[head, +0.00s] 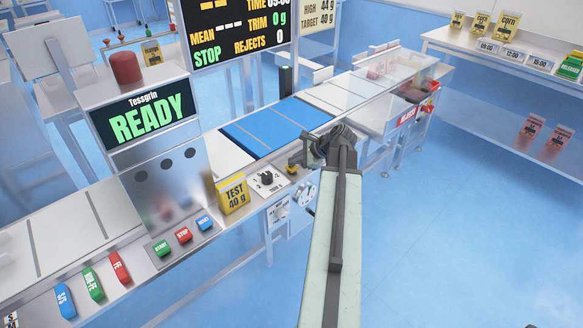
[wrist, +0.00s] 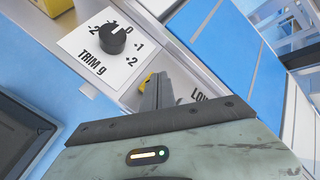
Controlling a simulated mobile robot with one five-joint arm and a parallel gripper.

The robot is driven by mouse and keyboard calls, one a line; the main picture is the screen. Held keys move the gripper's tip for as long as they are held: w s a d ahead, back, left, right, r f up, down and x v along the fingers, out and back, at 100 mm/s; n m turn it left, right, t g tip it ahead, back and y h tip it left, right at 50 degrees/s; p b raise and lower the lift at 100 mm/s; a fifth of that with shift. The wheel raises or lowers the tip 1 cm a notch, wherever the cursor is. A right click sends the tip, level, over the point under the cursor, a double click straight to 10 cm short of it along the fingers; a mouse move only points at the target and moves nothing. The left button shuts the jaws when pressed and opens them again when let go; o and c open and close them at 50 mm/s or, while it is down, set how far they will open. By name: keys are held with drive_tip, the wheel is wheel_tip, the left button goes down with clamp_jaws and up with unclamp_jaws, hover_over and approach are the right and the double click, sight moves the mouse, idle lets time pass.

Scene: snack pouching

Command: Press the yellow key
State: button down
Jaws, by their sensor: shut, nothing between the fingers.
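The yellow key (head: 293,170) is a small yellow piece on the machine's front ledge, right of the trim dial, in the head view. In the wrist view only a sliver of the yellow key (wrist: 146,79) shows beside my finger tips; the rest is hidden behind them. My gripper (head: 300,160) is shut and empty, with its tips right at the key in the head view. My gripper's dark fingers (wrist: 156,90) also show in the wrist view. I cannot tell whether they touch the key.
The trim dial (head: 267,178) and a yellow TEST 40 g pouch (head: 234,195) stand close left of my gripper. The blue belt (head: 275,128) lies behind. A screen (head: 145,118) reads READY. Open floor lies right.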

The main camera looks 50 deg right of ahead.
sight(295, 167)
drive_tip(key=shift+f+b, duration=0.3)
drive_tip(key=shift+f, duration=0.05)
drive_tip(key=shift+r, duration=0.15)
idle(0.4)
drive_tip(key=shift+r+p, duration=0.8)
drive_tip(key=shift+p, duration=0.15)
wheel_tip(295, 167, up, 5)
drive_tip(key=p, duration=0.5)
drive_tip(key=shift+r, duration=0.1)
drive_tip(key=shift+s, duration=0.1)
